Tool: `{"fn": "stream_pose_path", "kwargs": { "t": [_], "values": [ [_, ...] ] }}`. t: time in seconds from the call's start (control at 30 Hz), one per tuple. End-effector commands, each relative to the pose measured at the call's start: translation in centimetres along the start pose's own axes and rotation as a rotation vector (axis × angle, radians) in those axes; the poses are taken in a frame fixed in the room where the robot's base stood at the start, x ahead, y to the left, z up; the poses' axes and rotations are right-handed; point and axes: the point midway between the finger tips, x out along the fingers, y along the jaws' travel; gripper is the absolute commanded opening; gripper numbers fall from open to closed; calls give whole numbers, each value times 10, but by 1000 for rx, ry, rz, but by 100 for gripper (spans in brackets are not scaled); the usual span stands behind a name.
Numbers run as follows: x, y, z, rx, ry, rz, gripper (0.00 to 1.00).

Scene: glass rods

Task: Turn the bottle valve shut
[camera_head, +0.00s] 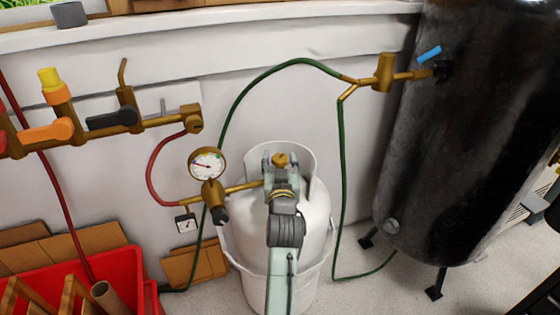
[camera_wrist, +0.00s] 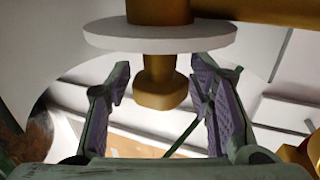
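The white gas bottle (camera_head: 315,215) stands upright in a white tub-like holder against the wall. Its brass valve (camera_head: 280,159) shows at the top, inside the white collar (camera_head: 307,155). My gripper (camera_head: 281,166) is right at the valve, coming from the front. In the wrist view my gripper (camera_wrist: 160,76) is open, with one finger on each side of a brass stub (camera_wrist: 160,88). Gaps show between the stub and both finger pads. A pale disc (camera_wrist: 160,37) sits beyond the fingertips, with more brass behind it. My gripper hides part of the valve in the head view.
A pressure gauge (camera_head: 207,163) and brass regulator (camera_head: 212,193) stand left of the bottle, with red and green hoses. A dark tank (camera_head: 440,150) is at right. A brass manifold (camera_head: 150,122) with levers is on the left wall, above a red crate (camera_head: 125,270).

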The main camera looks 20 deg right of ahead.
Motion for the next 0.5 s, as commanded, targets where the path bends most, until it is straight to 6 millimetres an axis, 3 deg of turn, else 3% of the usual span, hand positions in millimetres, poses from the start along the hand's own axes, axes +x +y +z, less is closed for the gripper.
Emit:
{"fn": "stream_pose_path", "kwargs": {
  "t": [0.5],
  "values": [
    [0, 0, 0, 0, 0, 0, 11]
  ]
}}
